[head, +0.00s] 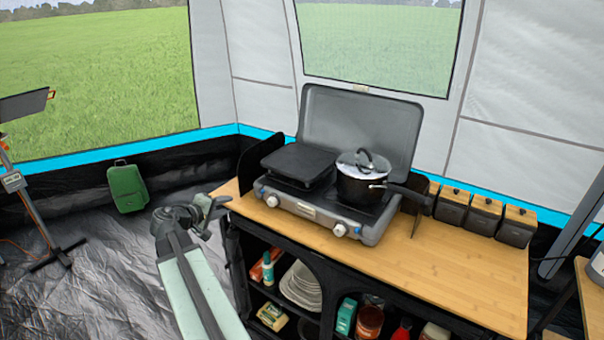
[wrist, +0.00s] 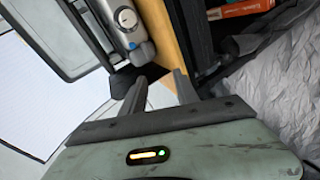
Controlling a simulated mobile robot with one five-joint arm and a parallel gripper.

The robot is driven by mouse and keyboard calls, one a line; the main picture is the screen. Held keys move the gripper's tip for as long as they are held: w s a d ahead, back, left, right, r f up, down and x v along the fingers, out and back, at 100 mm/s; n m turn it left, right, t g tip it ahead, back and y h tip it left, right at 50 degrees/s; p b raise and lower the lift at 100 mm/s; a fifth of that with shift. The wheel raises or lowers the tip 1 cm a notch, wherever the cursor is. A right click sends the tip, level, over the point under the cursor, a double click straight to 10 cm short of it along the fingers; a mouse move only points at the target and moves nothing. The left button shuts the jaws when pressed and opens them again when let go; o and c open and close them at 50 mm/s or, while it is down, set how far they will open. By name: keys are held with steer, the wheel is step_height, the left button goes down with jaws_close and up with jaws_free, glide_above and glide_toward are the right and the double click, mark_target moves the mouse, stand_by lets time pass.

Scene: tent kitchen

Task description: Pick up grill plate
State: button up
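The grill plate (head: 300,163) is a flat black plate lying on the left burner of the camping stove (head: 318,222). My gripper (head: 208,208) is in front and to the left of the stove, apart from the plate, near the counter's left end. In the wrist view my gripper (wrist: 160,78) has its two fingers spread with nothing held between them. The stove's front with a knob (wrist: 127,18) shows beyond the fingers. A grey, dark-edged panel (wrist: 55,35) shows at the upper left there; I cannot tell whether it is the plate or the lid.
A black pot (head: 360,182) with a glass lid stands on the right burner. The stove lid (head: 385,120) is raised behind. A dark side panel (head: 247,165) stands left of the stove. Wooden-lidded boxes (head: 485,213) line the back right; the counter (head: 455,275) is clear before them.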

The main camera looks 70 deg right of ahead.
steer(key=s+d+r+g+h, duration=0.1)
steer(key=s+d, duration=0.2)
steer(key=d, duration=0.1)
steer(key=s+d+r+h+b, duration=0.1)
steer(key=s+d, duration=0.3)
steer(key=s+d+r+g+h+b, duration=0.1)
steer(key=s+d+r, duration=0.1)
steer(key=s+d, duration=0.2)
steer(key=shift+s+d+n+g, duration=0.15)
steer(key=shift+d+n+g, duration=0.15)
steer(key=shift+n, duration=0.1)
steer(key=g, duration=0.1)
glide_toward(301, 165)
steer(key=shift+s+d+f+h, duration=0.2)
steer(key=shift+s+d+f, duration=0.1)
steer(key=shift+d, duration=0.25)
steer(key=shift+s+d+f+h, duration=0.2)
steer(key=shift+d+f, duration=0.1)
steer(key=shift+d, duration=0.2)
steer(key=shift+x, duration=3.95)
steer(key=shift+a, duration=0.15)
jaws_close()
